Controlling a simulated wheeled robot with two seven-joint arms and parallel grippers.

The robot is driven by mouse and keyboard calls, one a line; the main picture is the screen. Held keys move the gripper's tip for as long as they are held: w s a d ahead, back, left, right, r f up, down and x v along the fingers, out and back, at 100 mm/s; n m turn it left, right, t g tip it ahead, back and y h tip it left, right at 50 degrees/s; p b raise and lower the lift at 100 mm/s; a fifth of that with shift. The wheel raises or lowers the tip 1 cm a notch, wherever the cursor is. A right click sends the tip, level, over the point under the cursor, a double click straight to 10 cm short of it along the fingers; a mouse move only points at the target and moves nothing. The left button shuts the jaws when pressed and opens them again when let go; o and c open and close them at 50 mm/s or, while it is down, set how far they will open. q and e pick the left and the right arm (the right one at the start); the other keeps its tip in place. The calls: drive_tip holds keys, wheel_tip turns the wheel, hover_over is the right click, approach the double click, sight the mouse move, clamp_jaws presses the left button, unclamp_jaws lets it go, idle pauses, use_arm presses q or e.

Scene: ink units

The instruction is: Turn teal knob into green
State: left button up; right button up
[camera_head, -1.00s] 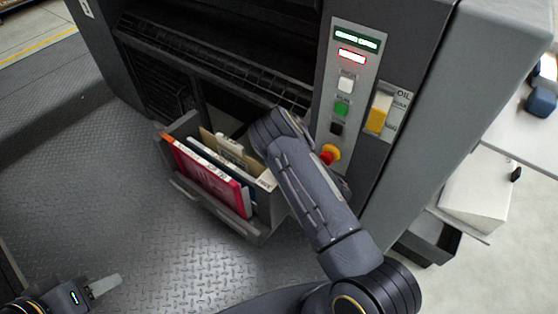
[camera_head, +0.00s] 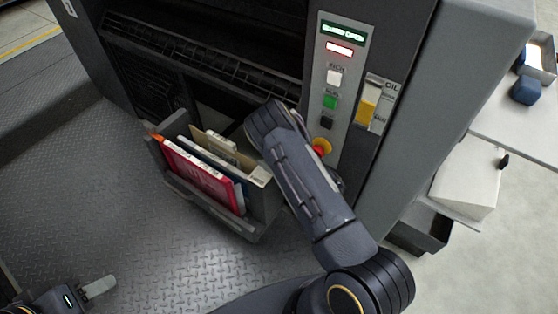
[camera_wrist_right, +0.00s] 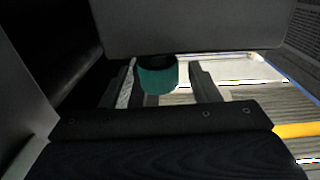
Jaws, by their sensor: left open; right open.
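The teal knob (camera_wrist_right: 157,77) shows in the right wrist view, a short dark teal cylinder just below a grey panel edge. My right gripper (camera_wrist_right: 164,72) is open, with one finger on each side of the knob. I cannot tell whether either finger touches it. In the head view my right forearm hides the right gripper and the knob. My left gripper (camera_head: 98,287) is open and empty, low at the left above the floor. No green zone or mark for the knob shows in either view.
The grey machine carries a control panel (camera_head: 340,62) with a green button (camera_head: 330,102) and a red-and-yellow stop knob (camera_head: 321,148). A yellow oil gauge (camera_head: 368,105) is beside it. A grey bin (camera_head: 258,208) of folders hangs left of my right arm. Open floor lies at left.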

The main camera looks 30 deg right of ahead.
drive_tip(key=v, duration=0.6)
drive_tip(key=shift+s+d+p, duration=0.2)
drive_tip(key=shift+s+p, duration=0.15)
drive_tip(key=shift+s, duration=0.05)
drive_tip(key=shift+s, duration=0.1)
